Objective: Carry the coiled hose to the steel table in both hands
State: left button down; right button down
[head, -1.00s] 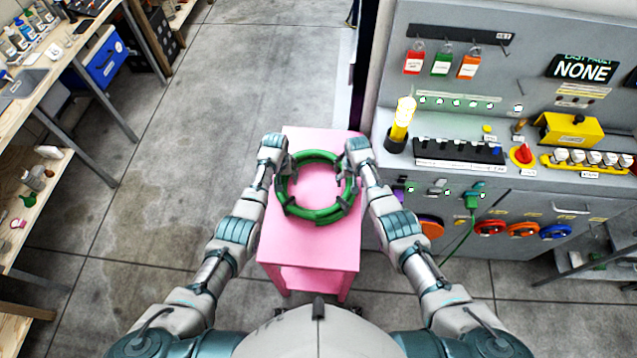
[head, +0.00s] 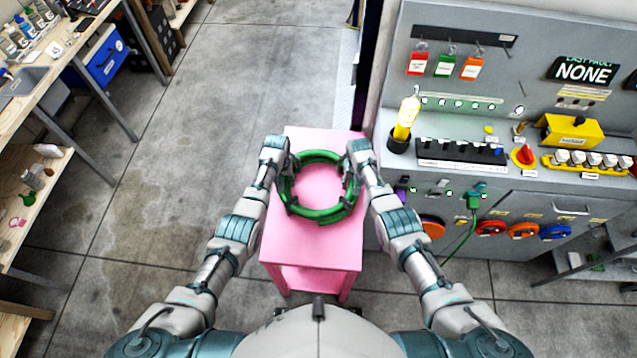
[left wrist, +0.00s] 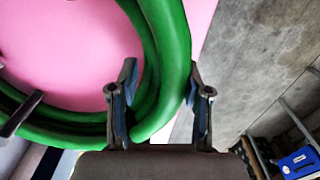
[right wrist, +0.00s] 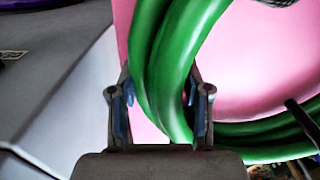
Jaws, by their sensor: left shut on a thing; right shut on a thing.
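The coiled hose (head: 322,216) is a green ring with dark ties, over a pink table (head: 312,245) in the head view. My left gripper (head: 289,170) is shut on its left side, and my right gripper (head: 348,172) is shut on its right side. In the left wrist view the hose (left wrist: 172,50) passes between the fingers of the left gripper (left wrist: 160,100). In the right wrist view the hose (right wrist: 170,60) runs between the fingers of the right gripper (right wrist: 160,100). I cannot tell whether the hose touches the pink top.
A grey control bench (head: 450,170) with a yellow lamp (head: 406,118) and colored reels stands close on the right. A wooden workbench (head: 95,45) with a blue box (head: 103,58) is at the left. The concrete floor (head: 215,90) between is clear.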

pick_arm(q)
jog(key=shift+a, duration=0.1)
pick_arm(e)
jog(key=shift+a, duration=0.2)
